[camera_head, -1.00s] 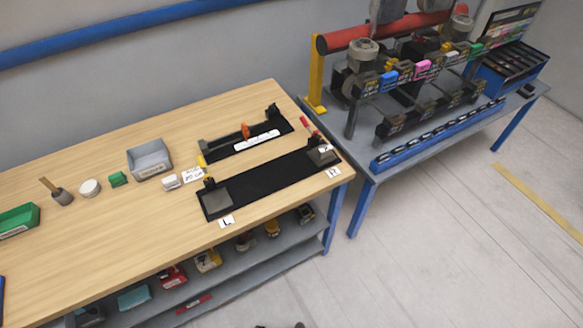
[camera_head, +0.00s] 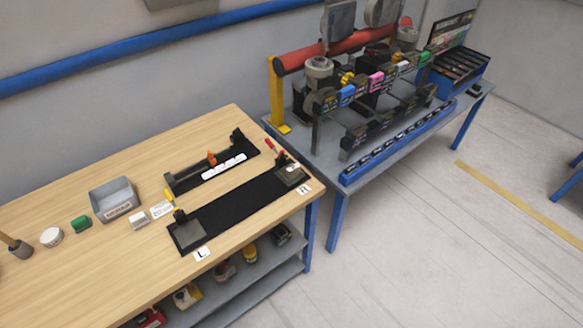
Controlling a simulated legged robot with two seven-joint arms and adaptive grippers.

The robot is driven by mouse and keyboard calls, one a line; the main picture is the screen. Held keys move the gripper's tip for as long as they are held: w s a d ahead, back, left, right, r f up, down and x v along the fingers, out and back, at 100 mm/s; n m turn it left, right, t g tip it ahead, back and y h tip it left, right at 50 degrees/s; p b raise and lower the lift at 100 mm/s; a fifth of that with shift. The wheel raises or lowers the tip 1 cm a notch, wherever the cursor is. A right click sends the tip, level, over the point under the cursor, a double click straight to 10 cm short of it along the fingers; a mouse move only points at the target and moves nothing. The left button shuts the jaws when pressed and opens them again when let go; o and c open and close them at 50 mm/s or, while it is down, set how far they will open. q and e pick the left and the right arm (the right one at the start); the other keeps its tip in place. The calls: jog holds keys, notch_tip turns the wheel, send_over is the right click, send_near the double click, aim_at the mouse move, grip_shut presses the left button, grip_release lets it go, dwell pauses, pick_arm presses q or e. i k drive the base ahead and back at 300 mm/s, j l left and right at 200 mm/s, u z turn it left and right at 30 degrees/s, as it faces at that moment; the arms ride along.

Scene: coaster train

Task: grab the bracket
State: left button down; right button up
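I cannot tell for sure which part is the bracket. On the wooden bench, a black fixture (camera_head: 228,212) has a plate near the L label at one end and a plate near the R label at the other. Behind it is a second black fixture (camera_head: 184,180) with an orange part (camera_head: 211,159) and a row of white pieces (camera_head: 224,166). On the grey bench at right, a coaster train assembly (camera_head: 365,100) carries dark blocks with coloured tags. A blue rack (camera_head: 400,140) with several small dark parts lies along its front edge. Neither of my grippers is in view.
The floor (camera_head: 420,250) at the lower right is clear.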

aim_at(290, 172)
jog(key=i+l+z, duration=0.45)
jog(key=i+l, duration=0.25)
